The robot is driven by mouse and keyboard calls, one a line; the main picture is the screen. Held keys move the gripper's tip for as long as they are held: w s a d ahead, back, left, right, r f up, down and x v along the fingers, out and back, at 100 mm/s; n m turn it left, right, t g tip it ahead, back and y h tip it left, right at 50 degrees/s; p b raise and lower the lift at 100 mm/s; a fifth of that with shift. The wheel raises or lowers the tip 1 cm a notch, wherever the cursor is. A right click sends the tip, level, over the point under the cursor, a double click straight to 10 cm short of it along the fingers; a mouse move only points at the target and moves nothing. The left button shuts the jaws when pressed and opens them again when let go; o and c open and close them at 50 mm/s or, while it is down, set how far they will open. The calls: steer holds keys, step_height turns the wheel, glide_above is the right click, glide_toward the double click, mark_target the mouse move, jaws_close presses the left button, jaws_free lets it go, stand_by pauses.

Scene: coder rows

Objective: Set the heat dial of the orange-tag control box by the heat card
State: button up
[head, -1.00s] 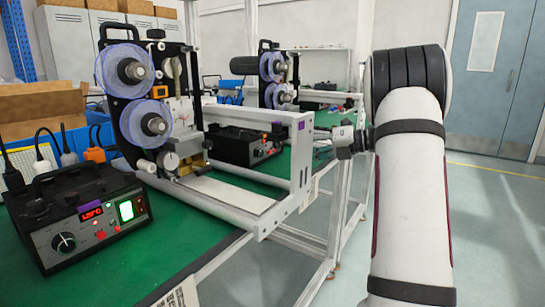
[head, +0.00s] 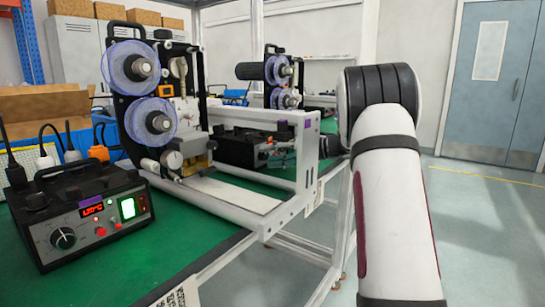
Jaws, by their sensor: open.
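A near black control box (head: 85,215) stands at the left on the green bench, with a black dial (head: 63,238), a red digit display, a lit green switch and a purple tag (head: 92,200). I cannot make out a heat card. My gripper (head: 284,158) is open and empty by the far box's right end, partly hidden by the white end post. How far it is from that box is unclear.
A reel machine (head: 190,110) with two clear purple-rimmed reels stands between the boxes. Its white end post (head: 308,150) stands just left of my wrist. Cables and an orange plug (head: 98,153) rise behind the near box. Open floor (head: 480,235) lies to the right.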

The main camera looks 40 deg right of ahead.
steer(key=shift+c, duration=0.4)
jaws_close()
steer(key=shift+p, duration=0.45)
steer(key=m+y+p, duration=0.1)
steer(key=m+p, duration=0.1)
steer(key=p, duration=0.1)
steer(key=shift+d+m, duration=0.1)
steer(key=shift+m, duration=0.2)
steer(key=shift+f+m+t+y+p, duration=0.2)
steer(key=shift+m+y+p, duration=0.15)
steer(key=shift+m+p, duration=0.6)
steer(key=shift+f+m+t+y+p, duration=0.1)
steer(key=shift+m+t+y+p, duration=0.2)
steer(key=shift+m+p, duration=0.65)
steer(key=shift+o, duration=0.4)
jaws_free()
